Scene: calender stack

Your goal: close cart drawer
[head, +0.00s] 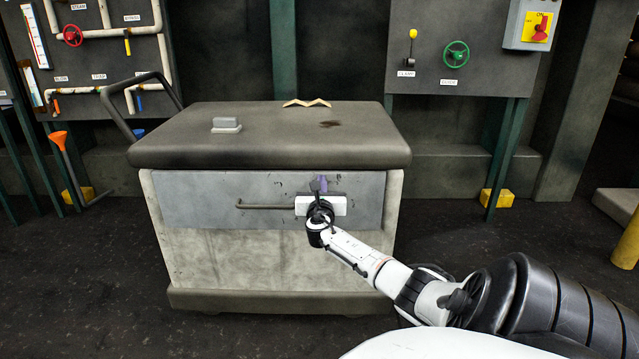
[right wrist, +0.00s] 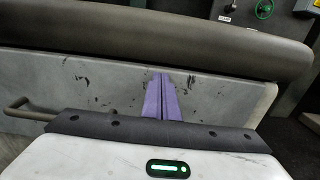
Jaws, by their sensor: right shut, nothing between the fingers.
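The cart (head: 280,262) stands ahead with a dark padded-looking top (head: 270,135). Its grey drawer front (head: 215,190) sits under the top and looks about flush with the cart body; a small gap cannot be ruled out. A bar handle (head: 262,206) runs across the drawer front, its right part hidden by my gripper. My right gripper (head: 321,184) is shut and empty, at the right half of the drawer front. In the right wrist view its purple fingers (right wrist: 161,97) are together against or just before the scuffed drawer front (right wrist: 95,88); contact cannot be told. The handle (right wrist: 22,106) is left of them.
A small grey block (head: 227,125) and a tan zigzag piece (head: 307,103) lie on the cart top. A push bar (head: 125,115) rises at the left. Panels with pipes and valves (head: 455,54) stand behind. The floor (head: 455,225) right of the cart is clear.

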